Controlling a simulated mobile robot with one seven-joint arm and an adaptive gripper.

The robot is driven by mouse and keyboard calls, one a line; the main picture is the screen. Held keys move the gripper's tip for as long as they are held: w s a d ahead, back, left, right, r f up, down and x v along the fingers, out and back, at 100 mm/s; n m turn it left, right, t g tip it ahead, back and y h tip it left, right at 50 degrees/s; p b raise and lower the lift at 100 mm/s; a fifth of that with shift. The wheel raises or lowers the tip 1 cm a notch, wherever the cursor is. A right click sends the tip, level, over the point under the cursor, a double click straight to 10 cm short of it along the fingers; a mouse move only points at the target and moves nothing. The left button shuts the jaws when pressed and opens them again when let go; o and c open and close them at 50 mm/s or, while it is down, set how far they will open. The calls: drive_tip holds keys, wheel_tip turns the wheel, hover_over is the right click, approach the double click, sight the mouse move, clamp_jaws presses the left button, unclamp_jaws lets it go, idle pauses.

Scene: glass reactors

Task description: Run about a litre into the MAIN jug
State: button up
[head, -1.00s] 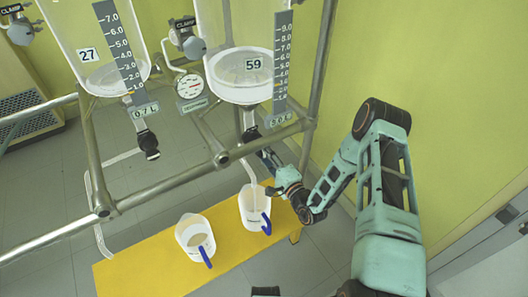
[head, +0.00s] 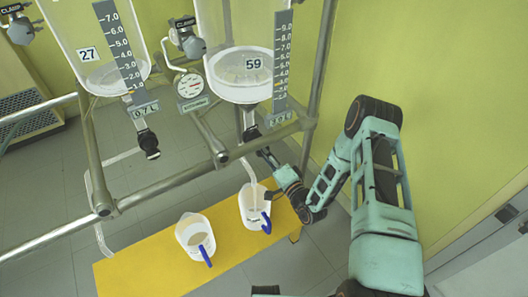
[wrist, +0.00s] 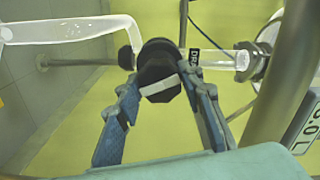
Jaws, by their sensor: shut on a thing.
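My gripper (head: 264,155) is at the drain valve (head: 250,133) under the glass vessel marked 59 (head: 230,85). In the wrist view its two fingers (wrist: 160,105) are shut on the valve's black knob (wrist: 158,68), which has a white bar, slightly tilted. A clear outlet tube (head: 250,170) runs from this valve down to the right white jug (head: 248,212) with a blue handle. A second white jug (head: 188,243) with a blue handle stands to its left and holds pale contents. I cannot read the jugs' labels, so I cannot tell which is MAIN.
Both jugs stand on a yellow bench (head: 130,275). Another vessel marked 27 (head: 95,75) with its own valve (head: 147,143) hangs at the left. Metal frame rails (head: 160,183) cross in front. A round gauge (head: 188,86) sits between the vessels.

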drive_tip(key=o, duration=1.2)
drive_tip(key=shift+c, duration=0.2)
drive_tip(key=shift+d, duration=0.1)
drive_tip(key=v, duration=1.2)
